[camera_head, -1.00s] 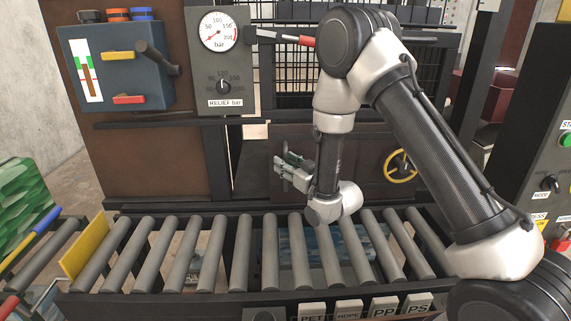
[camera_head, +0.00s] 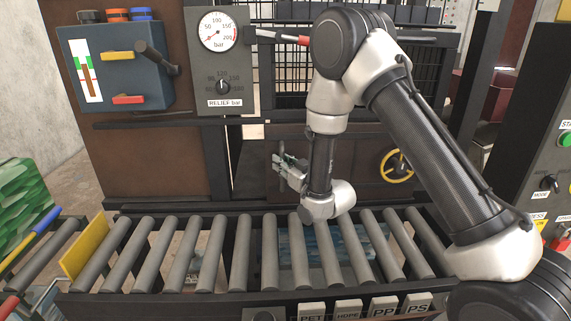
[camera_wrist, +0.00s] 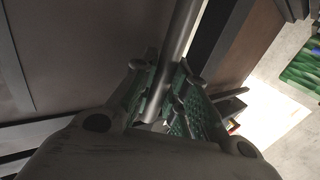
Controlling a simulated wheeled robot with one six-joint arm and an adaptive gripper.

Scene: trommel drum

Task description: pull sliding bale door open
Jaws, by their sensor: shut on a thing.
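The sliding bale door (camera_head: 358,158) is a dark brown panel behind the roller conveyor, with a yellow handwheel (camera_head: 397,165) on its right part. A grey round bar handle (camera_wrist: 180,35) runs between the finger pads in the wrist view, in front of the brown door panel (camera_wrist: 85,60). My gripper (camera_head: 284,164) is at the door's left end, its fingers shut around that bar. In the wrist view, the green ribbed pads of my gripper (camera_wrist: 163,92) are on both sides of the bar. In the head view the handle is mostly hidden by the fingers.
The roller conveyor (camera_head: 217,250) runs across the front, below my arm. A gauge panel (camera_head: 222,62) and a blue-grey box with levers (camera_head: 115,65) stand upper left. A control cabinet (camera_head: 550,150) is at right. A dark gap lies left of the door.

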